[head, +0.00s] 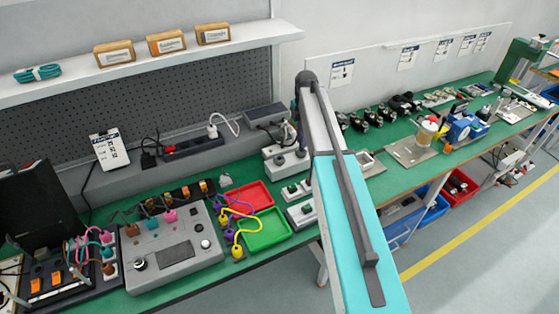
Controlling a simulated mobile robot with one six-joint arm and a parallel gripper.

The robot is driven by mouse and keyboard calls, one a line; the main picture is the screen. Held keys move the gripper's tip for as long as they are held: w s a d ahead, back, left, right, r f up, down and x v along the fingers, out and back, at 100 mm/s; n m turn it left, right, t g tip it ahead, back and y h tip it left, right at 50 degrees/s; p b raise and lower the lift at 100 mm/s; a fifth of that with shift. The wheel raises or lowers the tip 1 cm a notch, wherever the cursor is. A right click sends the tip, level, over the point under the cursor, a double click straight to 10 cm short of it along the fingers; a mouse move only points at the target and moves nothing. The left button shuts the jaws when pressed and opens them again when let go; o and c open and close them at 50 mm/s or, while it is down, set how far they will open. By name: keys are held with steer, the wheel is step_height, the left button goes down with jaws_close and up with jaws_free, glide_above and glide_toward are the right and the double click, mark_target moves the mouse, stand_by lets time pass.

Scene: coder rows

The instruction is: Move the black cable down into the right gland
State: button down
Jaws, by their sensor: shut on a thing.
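My arm rises from the bottom right across the middle of the head view, and its far end drops behind my own upper link. My gripper is hidden there, so I cannot see its jaws or what is between them. A grey box (287,163) with light fittings on top stands on the green bench just left of my arm. Dark cable (272,131) shows behind it, near the wall ledge. I cannot tell from this view whether this is the task's black cable, or which fitting is the right gland.
Left of my arm are a red tray (252,197), a green tray (266,231), purple and yellow leads (237,222) and a grey control box (172,247). Further right are a soldering station (463,126) and several small parts. A shelf (150,62) overhangs the back left.

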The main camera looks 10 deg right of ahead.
steer(key=shift+f, duration=0.45)
stand_by(0.7)
steer(key=c, duration=1.6)
jaws_free()
steer(key=shift+c, duration=0.2)
step_height(320, 180, up, 14)
steer(key=b, duration=0.4)
